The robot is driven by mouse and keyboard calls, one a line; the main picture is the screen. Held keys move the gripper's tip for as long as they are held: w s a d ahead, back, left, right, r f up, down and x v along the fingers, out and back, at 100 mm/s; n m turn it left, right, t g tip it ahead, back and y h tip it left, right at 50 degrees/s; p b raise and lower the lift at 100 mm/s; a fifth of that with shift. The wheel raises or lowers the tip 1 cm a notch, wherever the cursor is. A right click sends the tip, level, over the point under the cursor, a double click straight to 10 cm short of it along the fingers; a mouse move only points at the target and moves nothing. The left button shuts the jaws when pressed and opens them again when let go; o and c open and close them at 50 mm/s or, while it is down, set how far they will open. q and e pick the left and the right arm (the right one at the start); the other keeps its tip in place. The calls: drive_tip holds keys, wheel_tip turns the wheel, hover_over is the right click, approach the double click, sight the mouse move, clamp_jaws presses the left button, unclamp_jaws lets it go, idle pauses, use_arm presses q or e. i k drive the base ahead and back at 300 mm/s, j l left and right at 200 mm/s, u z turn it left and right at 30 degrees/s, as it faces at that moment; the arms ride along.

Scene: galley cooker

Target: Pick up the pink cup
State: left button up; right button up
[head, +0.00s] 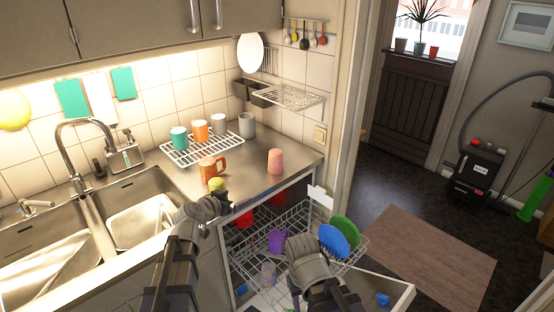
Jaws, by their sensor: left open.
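The pink cup (275,162) stands upright on the steel counter (252,182), near its right end. My left gripper (224,196) is over the counter's front edge, to the left of the cup and nearer to me. It is open and apart from the cup, with nothing seen between its fingers. My right arm's wrist (305,252) is over the dishwasher rack, below the cup in the picture. The wrist hides the right gripper's fingers.
An orange mug (211,168) stands left of the pink cup. Several cups stand on a white wire rack (202,150) behind. The open dishwasher's rack (262,236) holds a purple cup (278,240), a blue plate (333,240) and a green plate (345,230). A sink (140,212) is at left.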

sight(276, 165)
drive_tip(key=i+l, duration=0.25)
drive_tip(key=i, duration=0.2)
drive_tip(key=i+l, duration=0.3)
drive_tip(key=i, duration=0.15)
